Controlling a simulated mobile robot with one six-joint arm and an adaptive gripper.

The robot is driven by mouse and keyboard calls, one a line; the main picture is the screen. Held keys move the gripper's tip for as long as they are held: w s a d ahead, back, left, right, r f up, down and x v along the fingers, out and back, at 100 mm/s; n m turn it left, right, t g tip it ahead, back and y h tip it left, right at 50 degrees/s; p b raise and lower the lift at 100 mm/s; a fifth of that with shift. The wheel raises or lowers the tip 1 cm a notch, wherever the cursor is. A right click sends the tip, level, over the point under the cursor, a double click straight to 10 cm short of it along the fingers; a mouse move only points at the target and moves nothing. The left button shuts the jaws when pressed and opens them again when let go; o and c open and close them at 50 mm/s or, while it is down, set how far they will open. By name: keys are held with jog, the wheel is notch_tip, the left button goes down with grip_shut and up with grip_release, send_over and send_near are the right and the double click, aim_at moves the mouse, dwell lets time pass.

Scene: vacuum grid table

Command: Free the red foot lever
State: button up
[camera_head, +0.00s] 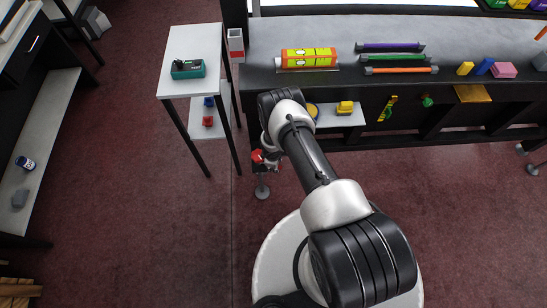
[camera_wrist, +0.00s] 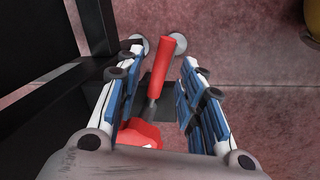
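The red foot lever (camera_wrist: 161,68) shows in the wrist view as a red handle on a dark stem, with another red part (camera_wrist: 137,133) lower down. My gripper (camera_wrist: 160,85) is open, with one blue-padded finger on each side of the handle. Gaps show between the handle and both fingers. In the head view, red (camera_head: 257,156) shows beside my gripper (camera_head: 268,160), low by the workbench's left end. My arm and the small size there hide how they meet.
Dark frame legs stand close on the left in the wrist view. A narrow white side table (camera_head: 192,42) with a green device (camera_head: 188,69) is left of the workbench (camera_head: 340,35). Cylinders and blocks lie on the bench. The carpet at left is clear.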

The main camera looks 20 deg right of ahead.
notch_tip(320, 180, up, 10)
jog(key=s+a, duration=0.1)
jog(key=shift+s+f, duration=0.15)
jog(key=shift+s, duration=0.15)
dwell(0.6)
